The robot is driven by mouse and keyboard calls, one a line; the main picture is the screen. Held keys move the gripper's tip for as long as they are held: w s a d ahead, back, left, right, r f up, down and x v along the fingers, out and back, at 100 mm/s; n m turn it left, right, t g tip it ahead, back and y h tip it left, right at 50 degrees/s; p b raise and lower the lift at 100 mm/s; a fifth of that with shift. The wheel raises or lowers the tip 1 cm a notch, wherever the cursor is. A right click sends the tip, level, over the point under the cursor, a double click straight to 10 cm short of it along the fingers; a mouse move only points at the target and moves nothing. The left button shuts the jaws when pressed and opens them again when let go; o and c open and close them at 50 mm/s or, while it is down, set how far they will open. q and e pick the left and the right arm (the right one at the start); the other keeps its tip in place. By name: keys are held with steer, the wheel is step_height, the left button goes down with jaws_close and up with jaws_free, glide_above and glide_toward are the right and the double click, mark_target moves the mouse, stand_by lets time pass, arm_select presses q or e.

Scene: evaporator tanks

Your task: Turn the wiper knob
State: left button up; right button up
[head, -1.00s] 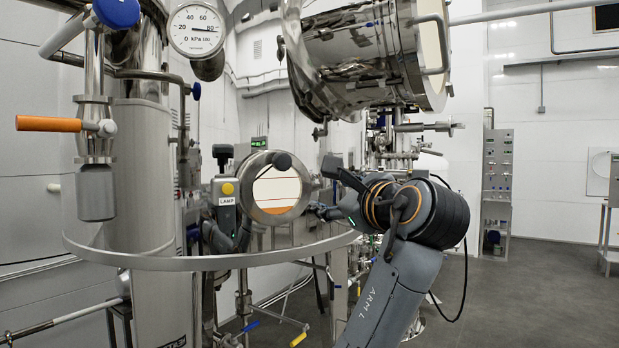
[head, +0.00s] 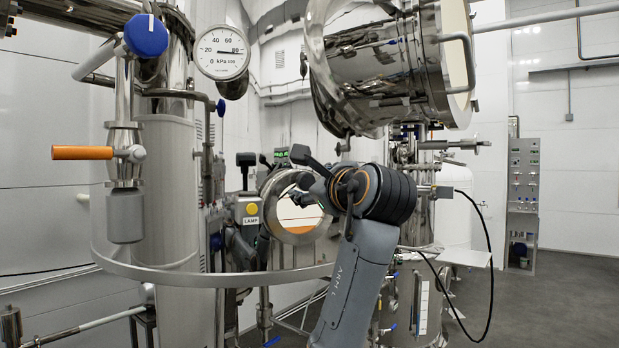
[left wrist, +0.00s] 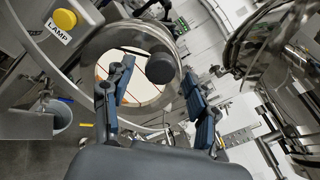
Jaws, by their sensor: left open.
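The wiper knob is a round black knob (left wrist: 161,68) on the steel rim of a round sight glass (left wrist: 119,38), seen in the left wrist view. The sight glass (head: 300,230) also shows in the head view, with a pale pane that is orange at the bottom. My left gripper (head: 297,175) is in front of its upper part and hides some of the rim and the knob. In the left wrist view the two fingers of my left gripper (left wrist: 157,70) are apart, with the knob between them in the picture. Contact cannot be told. My right gripper is not seen.
A lamp box with a yellow button (head: 252,209) stands just left of the sight glass. A curved steel rail (head: 170,274) runs in front. A large open steel hatch (head: 385,65) hangs above my arm. An orange-handled valve (head: 83,153) is at left. Open floor lies at right.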

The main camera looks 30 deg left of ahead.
arm_select(q)
steer(key=shift+w+a, duration=0.4)
steer(key=shift+a, duration=0.15)
steer(key=c, duration=1.1)
steer(key=shift+c, duration=0.2)
